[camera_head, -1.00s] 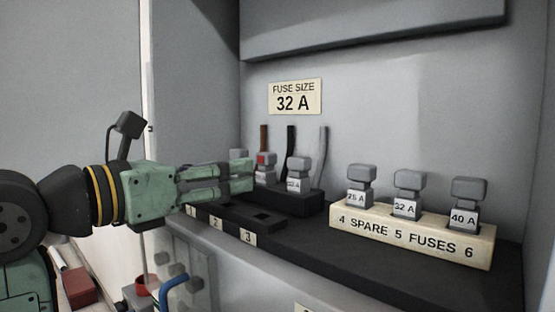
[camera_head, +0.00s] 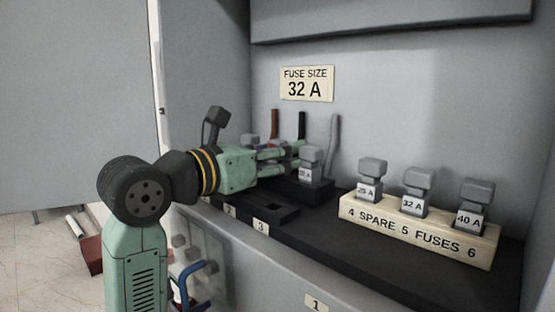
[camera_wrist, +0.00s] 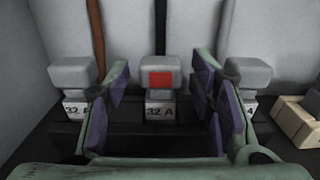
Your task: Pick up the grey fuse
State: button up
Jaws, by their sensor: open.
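Several grey fuses are in view. In the wrist view, a grey fuse with a red square and a 32 A label (camera_wrist: 161,73) stands upright in the middle. My gripper (camera_wrist: 163,78) is open, with one finger at each side of this fuse and visible gaps between. A grey fuse stands at the left (camera_wrist: 76,75) and another at the right (camera_wrist: 247,75), outside the fingers. In the head view, my gripper (camera_head: 297,158) reaches the black fuse holder (camera_head: 308,190) and largely hides the red-marked fuse. The right-hand holder fuse (camera_head: 311,160) shows beside the fingertips.
A cream spare-fuse block (camera_head: 418,229) holds fuses labelled 25 A (camera_head: 370,182), 32 A (camera_head: 416,190) and 40 A (camera_head: 474,203). Coloured cables rise behind the holder. A sign (camera_head: 306,84) reads 32 A. The black shelf has empty slots numbered 2 and 3 in front.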

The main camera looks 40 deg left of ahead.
aim_at(276, 141)
jog(key=shift+c, duration=0.2)
grip_shut()
dwell(0.3)
jog(key=shift+r+b, duration=0.45)
jog(key=shift+r, duration=0.4)
jog(key=shift+s+a+r+b, duration=0.15)
jog(key=shift+r+b, duration=0.35)
jog(key=shift+r, duration=0.45)
jog(key=s+a+r+b, duration=0.2)
jog(key=s+a+b, duration=0.3)
jog(key=s, duration=0.9)
jog(key=shift+s+a+r+p, duration=0.1)
jog(key=shift+a+r+p, duration=0.1)
jog(key=shift+r+p, duration=0.6)
jog(key=shift+a+r+p, duration=0.25)
jog(key=shift+r+p, duration=0.3)
jog(key=shift+p, duration=0.45)
jog(key=shift+s+a+r+p, duration=0.1)
jog(key=shift+a+r+p, duration=0.1)
jog(key=shift+r+p, duration=0.6)
